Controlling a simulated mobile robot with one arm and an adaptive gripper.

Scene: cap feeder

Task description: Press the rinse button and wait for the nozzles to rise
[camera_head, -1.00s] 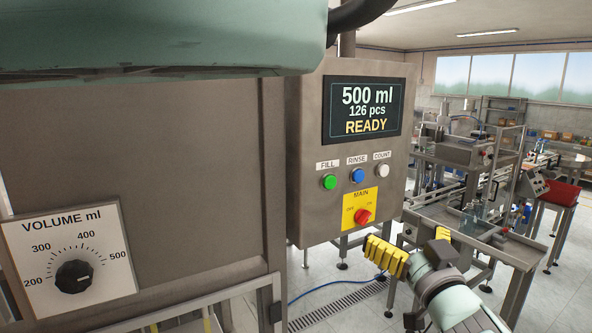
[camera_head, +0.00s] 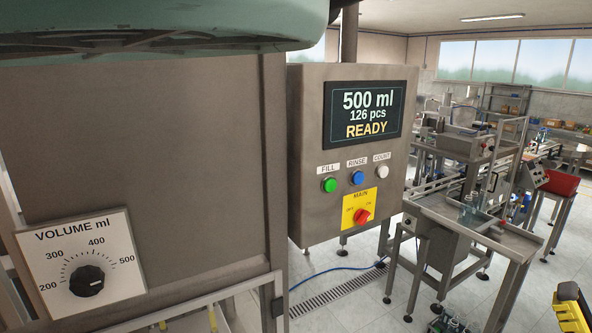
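The control box (camera_head: 312,160) hangs in the middle of the view. Its screen (camera_head: 364,115) reads 500 ml, 126 pcs, READY. Below the screen are the green FILL button (camera_head: 330,185), the blue RINSE button (camera_head: 357,177) and the white COUNT button (camera_head: 383,171). No finger touches the RINSE button. My gripper (camera_head: 572,308) shows only as a yellow and black part at the lower right edge, well to the right of and below the box. Most of it is out of the frame, and its opening cannot be judged. No nozzles can be made out.
The red MAIN knob (camera_head: 362,216) on its yellow plate sits just under the buttons. A VOLUME dial (camera_head: 87,281) is at the lower left on the large metal cabinet (camera_head: 150,150). A steel conveyor bench (camera_head: 480,235) stands to the right. The space before the box is clear.

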